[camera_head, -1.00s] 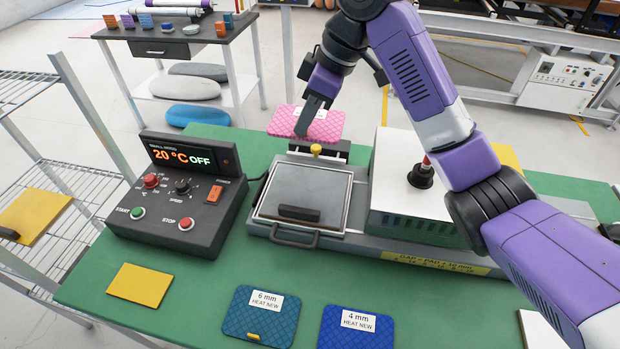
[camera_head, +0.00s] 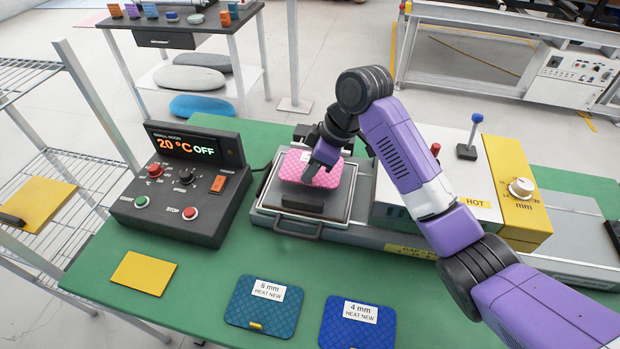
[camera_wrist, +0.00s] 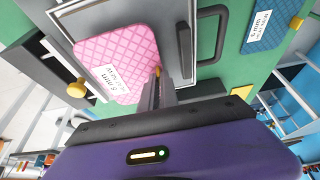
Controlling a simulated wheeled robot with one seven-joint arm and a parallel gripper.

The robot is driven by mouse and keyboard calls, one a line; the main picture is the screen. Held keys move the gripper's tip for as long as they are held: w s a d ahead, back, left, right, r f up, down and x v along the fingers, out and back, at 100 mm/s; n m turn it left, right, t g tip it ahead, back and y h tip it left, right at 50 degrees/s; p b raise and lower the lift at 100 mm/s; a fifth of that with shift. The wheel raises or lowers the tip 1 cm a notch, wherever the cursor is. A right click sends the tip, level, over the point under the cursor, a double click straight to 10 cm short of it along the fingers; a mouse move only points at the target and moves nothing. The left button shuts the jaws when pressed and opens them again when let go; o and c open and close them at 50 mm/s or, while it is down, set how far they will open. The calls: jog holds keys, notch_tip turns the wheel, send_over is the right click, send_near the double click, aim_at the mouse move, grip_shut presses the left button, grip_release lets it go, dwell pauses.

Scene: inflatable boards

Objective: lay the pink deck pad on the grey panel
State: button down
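The pink deck pad (camera_head: 317,172) is quilted and has a white label. My gripper (camera_head: 318,163) is shut on the pad's edge and holds it over the back part of the grey panel (camera_head: 338,205). In the wrist view the pad (camera_wrist: 112,55) lies roughly flat over the panel (camera_wrist: 173,40), and the fingers (camera_wrist: 157,88) meet at its edge by a small yellow tab. One side of the pad reaches past the panel's frame there. I cannot tell whether the pad touches the panel. The panel's back part is hidden.
A control box (camera_head: 185,185) reading 20 °C OFF stands to the left. A white block (camera_head: 450,165) with levers stands to the right. Teal (camera_head: 262,310) and blue (camera_head: 357,325) pads and a yellow sheet (camera_head: 143,273) lie in front. A dark bar (camera_head: 302,202) sits on the panel's front.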

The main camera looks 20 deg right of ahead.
jog(key=shift+f, duration=1.55)
jog(key=c, duration=1.6)
grip_release()
jog(key=shift+f, duration=0.15)
jog(key=v, duration=1.2)
jog(key=shift+b, duration=0.35)
